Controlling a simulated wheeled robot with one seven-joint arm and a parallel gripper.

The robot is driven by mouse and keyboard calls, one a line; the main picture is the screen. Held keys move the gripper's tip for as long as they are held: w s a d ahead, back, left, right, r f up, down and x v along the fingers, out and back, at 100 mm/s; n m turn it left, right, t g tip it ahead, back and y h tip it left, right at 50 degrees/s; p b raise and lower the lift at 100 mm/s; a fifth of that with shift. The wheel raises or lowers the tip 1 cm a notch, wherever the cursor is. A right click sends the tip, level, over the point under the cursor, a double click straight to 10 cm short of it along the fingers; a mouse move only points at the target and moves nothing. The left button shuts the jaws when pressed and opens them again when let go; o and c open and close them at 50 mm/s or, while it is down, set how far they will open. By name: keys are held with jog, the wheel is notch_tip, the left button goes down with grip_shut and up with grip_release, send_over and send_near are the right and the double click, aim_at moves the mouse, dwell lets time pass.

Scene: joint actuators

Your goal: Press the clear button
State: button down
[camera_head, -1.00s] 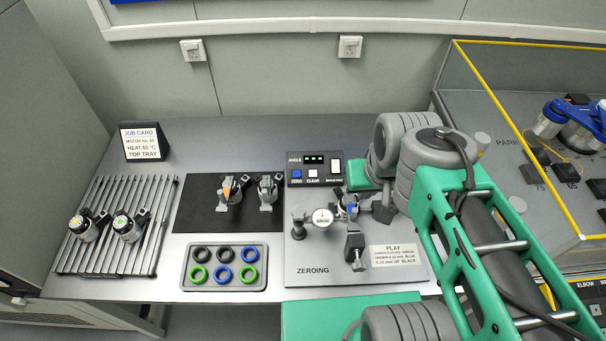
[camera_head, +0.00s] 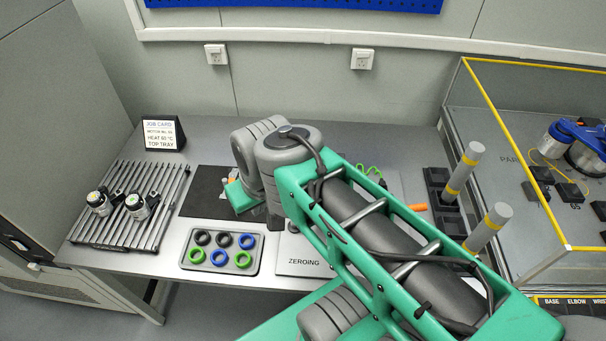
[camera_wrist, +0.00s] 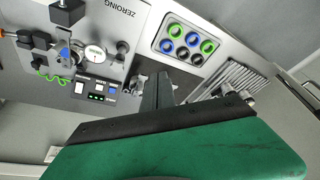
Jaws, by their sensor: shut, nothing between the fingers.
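The clear button (camera_wrist: 98,88) is a small white square on the black angle panel in the wrist view. In the head view my arm hides this panel. My gripper (camera_wrist: 160,76) shows in the wrist view as dark fingers, shut and empty. In that picture it is to the right of the clear button, over the dark mat area, and not seen touching the button.
A tray of coloured rings (camera_head: 222,268) and a slatted rack (camera_head: 112,226) with two motors lie left. Striped posts (camera_head: 462,172) stand right of my arm.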

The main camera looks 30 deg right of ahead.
jog(key=w+d+f+m+y+p, duration=0.1)
jog(key=w+d+f+m, duration=0.2)
jog(key=w+d, duration=0.35)
jog(key=w+d+f+m+t+y+p, duration=0.1)
jog(key=d+f+m, duration=0.3)
jog(key=d, duration=0.4)
jog(key=w+d+f+m+t+y+p, duration=0.1)
jog(key=w+d+f+m+t+y, duration=0.2)
jog(key=d, duration=0.5)
jog(key=shift+d+f+m+t, duration=0.15)
jog(key=shift+f+m+t, duration=0.15)
jog(key=shift+f+m, duration=0.4)
jog(key=w+d+f+b, duration=0.1)
jog(key=f+b, duration=0.1)
jog(key=w+f+b, duration=0.1)
jog(key=f+b, duration=0.1)
jog(key=w+d+f+b, duration=0.1)
jog(key=f+b, duration=0.1)
jog(key=shift+w+d+f, duration=0.25)
jog(key=shift+d+f, duration=0.05)
jog(key=shift+w+d+f+b, duration=0.2)
jog(key=shift+w+f+b, duration=0.05)
jog(key=shift+b, duration=0.1)
